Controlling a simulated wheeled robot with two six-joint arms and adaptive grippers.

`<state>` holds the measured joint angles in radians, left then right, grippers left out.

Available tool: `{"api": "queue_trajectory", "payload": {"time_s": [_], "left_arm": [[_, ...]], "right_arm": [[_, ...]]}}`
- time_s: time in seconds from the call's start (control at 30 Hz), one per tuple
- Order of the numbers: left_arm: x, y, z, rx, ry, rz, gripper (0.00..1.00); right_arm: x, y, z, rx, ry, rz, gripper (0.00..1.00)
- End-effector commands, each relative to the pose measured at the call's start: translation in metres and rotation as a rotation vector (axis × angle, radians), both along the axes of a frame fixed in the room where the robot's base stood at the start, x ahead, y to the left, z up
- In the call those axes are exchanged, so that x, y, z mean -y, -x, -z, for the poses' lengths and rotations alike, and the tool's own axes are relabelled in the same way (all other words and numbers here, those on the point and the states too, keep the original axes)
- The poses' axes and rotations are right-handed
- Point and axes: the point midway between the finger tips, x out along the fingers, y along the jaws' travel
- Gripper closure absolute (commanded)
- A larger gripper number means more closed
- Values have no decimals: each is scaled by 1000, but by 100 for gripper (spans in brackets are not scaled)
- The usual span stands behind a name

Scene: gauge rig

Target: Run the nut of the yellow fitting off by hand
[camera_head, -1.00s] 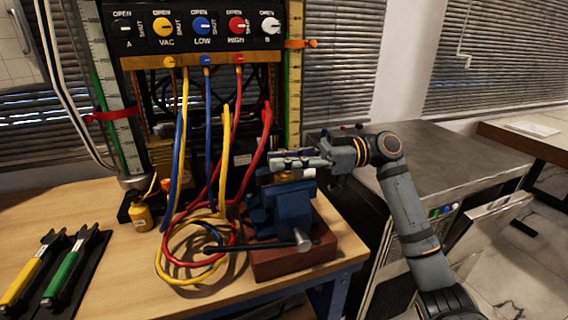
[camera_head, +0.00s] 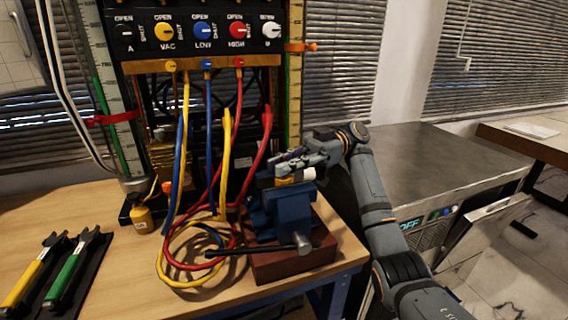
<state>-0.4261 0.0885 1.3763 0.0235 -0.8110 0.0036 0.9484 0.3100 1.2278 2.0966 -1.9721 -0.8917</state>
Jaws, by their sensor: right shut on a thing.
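The blue vise (camera_head: 285,212) stands on a reddish-brown block (camera_head: 292,262) at the bench's right end. The yellow fitting (camera_head: 284,181) shows as a small yellow patch at the vise's top, with a white piece (camera_head: 309,174) at its right. My right gripper (camera_head: 284,165) comes in from the right and is shut just above the vise jaws, at the fitting. Its fingers hide most of what they hold, so the nut itself cannot be made out. My left gripper is not in view.
The gauge rig with its knob panel (camera_head: 200,32) stands behind. Yellow, blue and red hoses hang from it and coil on the bench (camera_head: 120,272) left of the vise. Yellow-handled (camera_head: 28,280) and green-handled (camera_head: 68,276) tools lie at the left. A grey cabinet (camera_head: 440,160) stands right.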

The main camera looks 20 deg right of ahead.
Motion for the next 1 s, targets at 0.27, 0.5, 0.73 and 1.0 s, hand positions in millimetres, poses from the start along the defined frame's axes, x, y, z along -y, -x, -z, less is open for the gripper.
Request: {"api": "queue_trajectory", "payload": {"time_s": [0.27, 0.5, 0.73, 1.0], "left_arm": [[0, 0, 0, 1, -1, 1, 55], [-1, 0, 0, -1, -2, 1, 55], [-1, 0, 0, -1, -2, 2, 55], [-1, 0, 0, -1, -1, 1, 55]], "right_arm": [[0, 0, 0, 0, 0, 1, 100], [0, 0, 0, 0, 0, 1, 61], [0, 0, 0, 0, 0, 1, 61], [0, 0, -45, 5, 0, 0, 61]]}}
